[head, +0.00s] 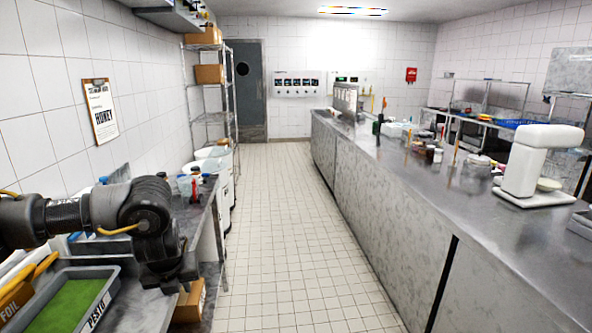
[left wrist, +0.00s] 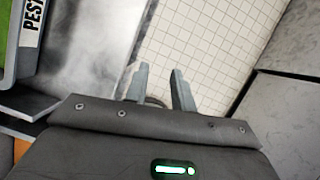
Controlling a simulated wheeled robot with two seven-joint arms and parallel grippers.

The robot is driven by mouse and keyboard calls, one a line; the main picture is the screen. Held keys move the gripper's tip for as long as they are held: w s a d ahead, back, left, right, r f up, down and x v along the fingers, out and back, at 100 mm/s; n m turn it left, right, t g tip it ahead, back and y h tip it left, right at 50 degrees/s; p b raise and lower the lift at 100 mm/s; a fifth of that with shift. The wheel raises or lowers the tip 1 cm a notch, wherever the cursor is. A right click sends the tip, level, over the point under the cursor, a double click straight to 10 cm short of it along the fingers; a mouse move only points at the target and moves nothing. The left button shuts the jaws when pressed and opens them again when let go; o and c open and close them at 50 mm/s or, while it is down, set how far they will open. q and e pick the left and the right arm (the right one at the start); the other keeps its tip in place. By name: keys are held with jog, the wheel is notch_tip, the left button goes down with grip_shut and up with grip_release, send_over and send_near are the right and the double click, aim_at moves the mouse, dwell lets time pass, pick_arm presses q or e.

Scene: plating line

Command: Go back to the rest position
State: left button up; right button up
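My left arm comes in from the left in the head view, with the left gripper (head: 168,277) low over the right edge of the left counter. In the left wrist view the two fingers of the left gripper (left wrist: 160,85) stand apart with nothing between them. Floor tiles and the counter's edge show past the fingertips. My right gripper is in neither view.
A grey tray labelled PESTO with green content (head: 108,297) sits on the left counter, close to my left arm. A cardboard box (head: 189,301) is below the gripper. A long steel counter (head: 470,205) runs along the right. The tiled aisle (head: 275,225) between is clear.

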pick_arm(q)
jog(key=shift+s+d+r+n+g+y+p, duration=0.15)
jog(key=shift+s+d+n+g+y, duration=0.1)
jog(key=shift+s+d+n, duration=0.55)
jog(key=shift+s+d+r+n+g+y+p, duration=0.15)
jog(key=shift+s+d+n+y, duration=0.3)
jog(key=shift+n, duration=0.6)
jog(key=shift+s+d+r+n+g+y+p, duration=0.1)
jog(key=shift+s+d+n+g, duration=0.2)
jog(key=shift+d+n, duration=0.6)
jog(key=shift+a, duration=0.1)
